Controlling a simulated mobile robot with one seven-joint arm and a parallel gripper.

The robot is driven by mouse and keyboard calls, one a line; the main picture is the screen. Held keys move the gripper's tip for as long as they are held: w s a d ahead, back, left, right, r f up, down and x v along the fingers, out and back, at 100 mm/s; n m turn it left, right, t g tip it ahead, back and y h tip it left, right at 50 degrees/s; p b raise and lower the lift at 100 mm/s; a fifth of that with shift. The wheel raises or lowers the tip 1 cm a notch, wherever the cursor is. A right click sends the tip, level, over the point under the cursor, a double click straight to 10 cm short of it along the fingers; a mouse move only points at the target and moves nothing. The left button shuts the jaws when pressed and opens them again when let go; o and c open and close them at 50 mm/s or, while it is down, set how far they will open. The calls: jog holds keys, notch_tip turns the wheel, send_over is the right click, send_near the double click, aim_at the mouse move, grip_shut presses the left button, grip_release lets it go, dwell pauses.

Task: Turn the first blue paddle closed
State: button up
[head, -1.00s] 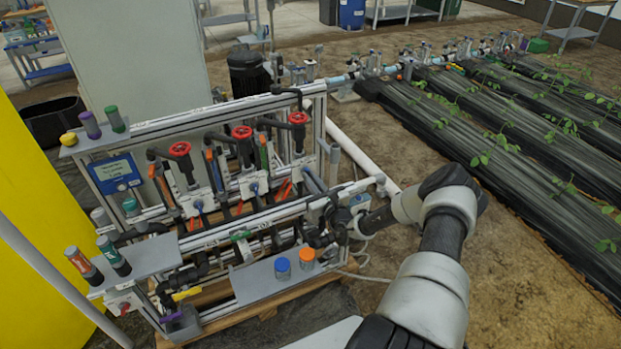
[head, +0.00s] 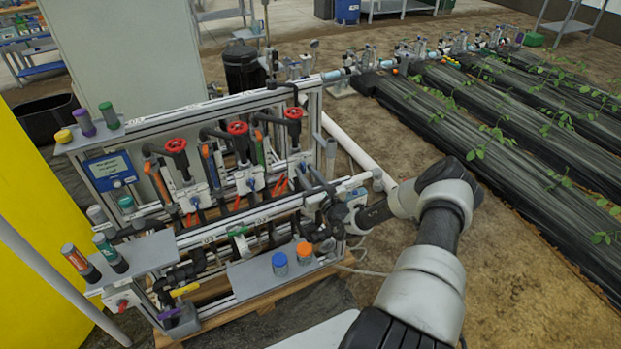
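The skid (head: 222,104) is a metal frame with three side-by-side valve lines. Small blue parts that look like paddles sit on white valve bodies: a left one (head: 195,201), a middle one (head: 251,183) and a right one (head: 303,166). They are too small to tell how each is turned, or which is the first. My arm reaches in from the lower right. My gripper (head: 322,232) is dark and sits at the right front of the skid, below and right of the right blue part. Its fingers blend into the dark fittings, so their opening and any contact are unclear.
Red handwheels (head: 176,146) stand above the lines. A green handle (head: 239,231) and a yellow handle (head: 186,289) are on the front pipework. A blue-capped jar (head: 279,264) and an orange-capped jar (head: 304,252) stand on the front shelf. Open soil lies right.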

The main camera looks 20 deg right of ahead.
jog(key=s+p, duration=0.2)
jog(key=s, duration=1.5)
jog(key=shift+s+d, duration=0.2)
jog(key=shift+d, duration=0.1)
